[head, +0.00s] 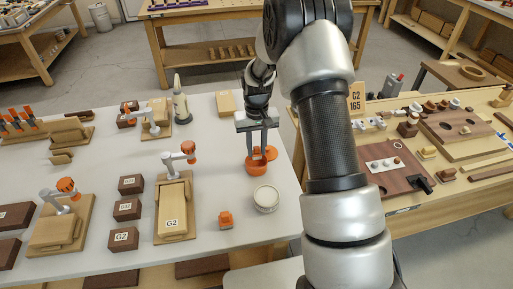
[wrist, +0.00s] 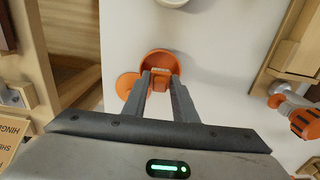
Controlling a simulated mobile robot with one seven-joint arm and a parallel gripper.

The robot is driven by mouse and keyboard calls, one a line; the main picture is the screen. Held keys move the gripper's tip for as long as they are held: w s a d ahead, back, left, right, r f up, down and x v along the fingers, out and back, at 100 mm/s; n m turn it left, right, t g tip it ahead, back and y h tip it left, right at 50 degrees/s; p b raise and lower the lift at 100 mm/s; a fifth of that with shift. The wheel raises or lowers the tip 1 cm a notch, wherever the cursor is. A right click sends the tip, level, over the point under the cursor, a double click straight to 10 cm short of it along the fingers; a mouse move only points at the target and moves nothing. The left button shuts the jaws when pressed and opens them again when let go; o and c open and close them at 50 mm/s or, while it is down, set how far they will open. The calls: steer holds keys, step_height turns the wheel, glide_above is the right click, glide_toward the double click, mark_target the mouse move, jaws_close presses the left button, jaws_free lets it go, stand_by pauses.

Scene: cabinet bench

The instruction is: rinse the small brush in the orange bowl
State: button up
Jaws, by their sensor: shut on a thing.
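The orange bowl (head: 257,168) stands on the white table near its right edge; it also shows in the wrist view (wrist: 160,54). My gripper (head: 257,151) points down at the bowl. In the wrist view my fingertips (wrist: 160,82) are at the bowl's near side, shut on a small orange piece (wrist: 160,71), seemingly the small brush. Its bristles are hidden, and I cannot tell whether it touches the bowl's inside. A flat orange disc (wrist: 127,85) lies beside the bowl.
A round white-rimmed container (head: 265,199) and a small orange block (head: 225,219) stand nearer on the table. A wooden bench (head: 440,197) with several parts is at the right.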

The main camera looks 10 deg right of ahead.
steer(key=shift+r, duration=0.15)
steer(key=shift+r+p, duration=1.2)
steer(key=shift+r, duration=0.7)
steer(key=shift+a, duration=0.1)
